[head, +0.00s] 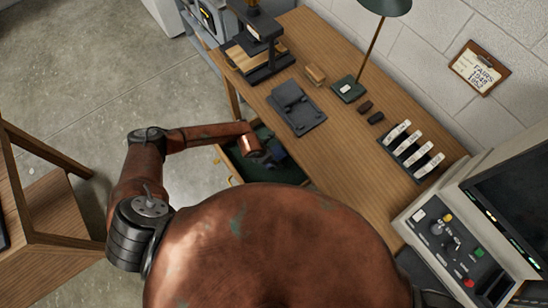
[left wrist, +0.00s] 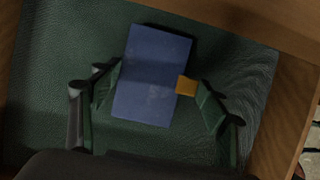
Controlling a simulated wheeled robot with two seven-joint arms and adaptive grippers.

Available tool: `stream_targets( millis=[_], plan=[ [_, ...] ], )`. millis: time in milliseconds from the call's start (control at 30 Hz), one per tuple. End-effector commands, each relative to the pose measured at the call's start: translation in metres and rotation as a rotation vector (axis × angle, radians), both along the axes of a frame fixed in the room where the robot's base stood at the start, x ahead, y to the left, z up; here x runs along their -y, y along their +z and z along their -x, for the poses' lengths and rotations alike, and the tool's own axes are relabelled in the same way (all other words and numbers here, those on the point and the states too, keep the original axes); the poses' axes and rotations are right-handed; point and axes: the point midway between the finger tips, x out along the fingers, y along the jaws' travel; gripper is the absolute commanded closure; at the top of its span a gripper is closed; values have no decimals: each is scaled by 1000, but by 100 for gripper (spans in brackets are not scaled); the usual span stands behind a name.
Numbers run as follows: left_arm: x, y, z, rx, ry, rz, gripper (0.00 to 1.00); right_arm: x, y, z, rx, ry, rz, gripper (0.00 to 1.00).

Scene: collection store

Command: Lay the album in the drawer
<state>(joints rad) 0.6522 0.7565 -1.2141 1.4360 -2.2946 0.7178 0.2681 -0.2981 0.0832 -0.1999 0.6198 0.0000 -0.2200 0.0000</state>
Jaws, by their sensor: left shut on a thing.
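The blue album (left wrist: 152,75) shows in the left wrist view, with an orange-yellow tab (left wrist: 186,85) on its right edge. My left gripper (left wrist: 158,82) is shut on it, one green-padded finger on each side. Below the album is the dark green lining of the open drawer (left wrist: 55,110). I cannot tell whether the album touches the lining. In the head view my left arm reaches down into the drawer (head: 226,167) beneath the desk; the gripper there is dark and mostly hidden. My right gripper is not in view.
The wooden desk (head: 330,135) carries a dark grey device (head: 296,107), a lamp (head: 348,88), small blocks and a rack of white-labelled pieces (head: 410,150). A control console (head: 455,245) stands at the right. A wooden frame (head: 50,220) is at the left; bare floor lies between.

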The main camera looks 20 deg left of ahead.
Motion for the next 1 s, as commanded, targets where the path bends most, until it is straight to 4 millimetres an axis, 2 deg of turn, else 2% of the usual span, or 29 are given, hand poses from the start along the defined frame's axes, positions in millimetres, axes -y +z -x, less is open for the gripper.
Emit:
stream_targets(
  millis=[267,300,533,833,1000],
  plan=[
    [-1,-2,0,-1,0,-2,62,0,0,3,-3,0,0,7],
    [-1,-2,1,-2,0,-3,30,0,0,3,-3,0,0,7],
    [-1,-1,1,-2,-1,-3,14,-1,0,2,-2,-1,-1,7],
    [0,1,0,-1,-1,-3,14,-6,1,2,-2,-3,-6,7],
    [-4,17,5,-1,-2,-2,14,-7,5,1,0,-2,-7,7]
  ],
)
